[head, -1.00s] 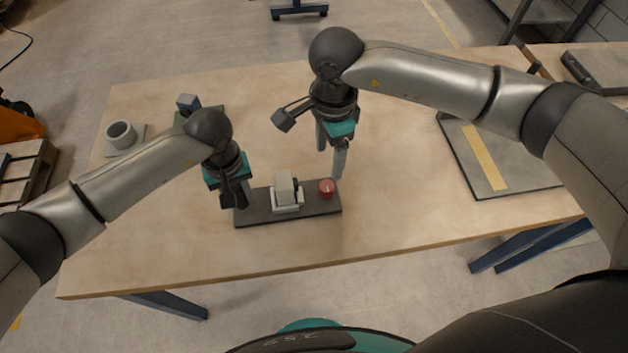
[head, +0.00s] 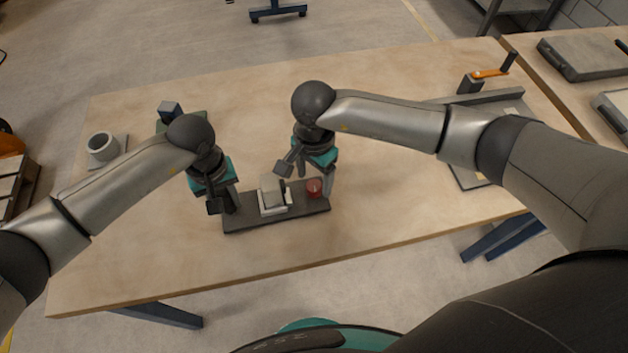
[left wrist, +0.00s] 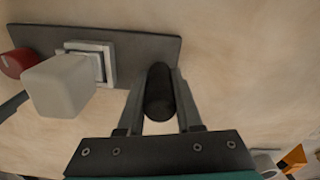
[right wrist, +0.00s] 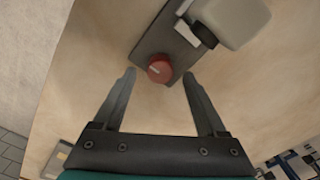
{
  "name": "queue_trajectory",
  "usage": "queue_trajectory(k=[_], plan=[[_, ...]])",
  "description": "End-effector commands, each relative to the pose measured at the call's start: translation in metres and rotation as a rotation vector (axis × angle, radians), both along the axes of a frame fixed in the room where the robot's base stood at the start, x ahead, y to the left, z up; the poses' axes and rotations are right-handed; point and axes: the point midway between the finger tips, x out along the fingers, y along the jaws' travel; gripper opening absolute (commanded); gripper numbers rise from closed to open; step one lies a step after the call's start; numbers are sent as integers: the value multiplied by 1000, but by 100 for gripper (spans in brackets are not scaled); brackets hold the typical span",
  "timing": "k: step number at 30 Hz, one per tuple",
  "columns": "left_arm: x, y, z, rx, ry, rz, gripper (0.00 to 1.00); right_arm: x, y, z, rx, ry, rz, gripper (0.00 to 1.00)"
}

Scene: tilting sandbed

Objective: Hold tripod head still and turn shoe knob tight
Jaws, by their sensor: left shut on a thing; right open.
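A dark base plate (head: 245,223) lies on the table. It carries a pale block (head: 272,184) on a white clamp-like seat (left wrist: 108,62), and a red knob (head: 314,188) at its right end. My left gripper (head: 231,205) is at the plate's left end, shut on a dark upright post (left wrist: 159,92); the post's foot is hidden. My right gripper (right wrist: 159,74) is open above the right end. In the right wrist view the red knob (right wrist: 159,68), with a pale line on top, appears between the fingertips; contact cannot be told.
A tray (head: 470,178) lies on the right, partly behind my right arm, near an orange-handled part (head: 490,73). The wooden table (head: 150,250) is clear in front of the plate.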

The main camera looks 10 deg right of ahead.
Motion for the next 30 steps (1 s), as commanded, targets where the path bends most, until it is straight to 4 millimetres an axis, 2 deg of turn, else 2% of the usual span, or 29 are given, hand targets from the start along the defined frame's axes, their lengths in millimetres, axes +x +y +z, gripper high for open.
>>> queue_trajectory(k=[6,16,30], plan=[[0,0,0,0,-1,1,0,0,0,-20,1,1,-1,74],[0,0,0,0,-1,0,0,0,0,-22,1,1,0,74],[0,0,0,0,-1,0,0,0,0,-22,0,0,-1,21]])
